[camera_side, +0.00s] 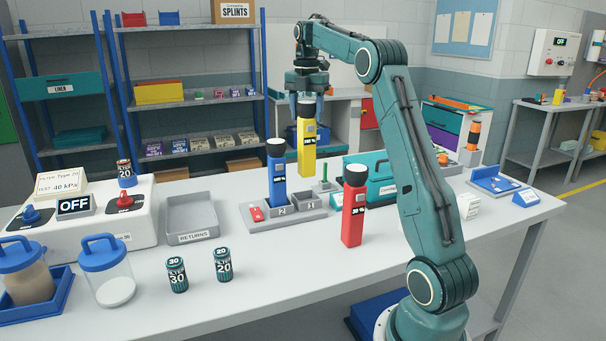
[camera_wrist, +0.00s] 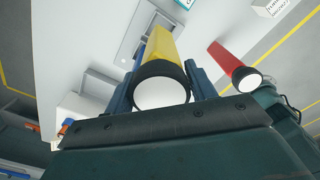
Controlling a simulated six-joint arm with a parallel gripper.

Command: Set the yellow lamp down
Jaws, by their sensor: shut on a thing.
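The yellow lamp (camera_side: 307,147) hangs upright from my gripper (camera_side: 306,100) in the side view, its black head between the fingers. Its lower end appears above the grey charging dock (camera_side: 298,213); the exact gap to the dock is hard to tell. In the wrist view the yellow lamp (camera_wrist: 160,48) is between the two blue fingers (camera_wrist: 160,88), its white lens facing the camera. The blue lamp (camera_side: 277,178) stands in the dock's left slot, marked 2. The red lamp (camera_side: 353,208) stands upright on the table right of the dock; it also shows in the wrist view (camera_wrist: 228,65).
A grey returns tray (camera_side: 192,232) lies left of the dock. A teal case (camera_side: 371,178) stands behind the red lamp. Two dark canisters (camera_side: 177,275) and clear jars with blue lids (camera_side: 106,290) stand at the front left. The table's front middle is bare.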

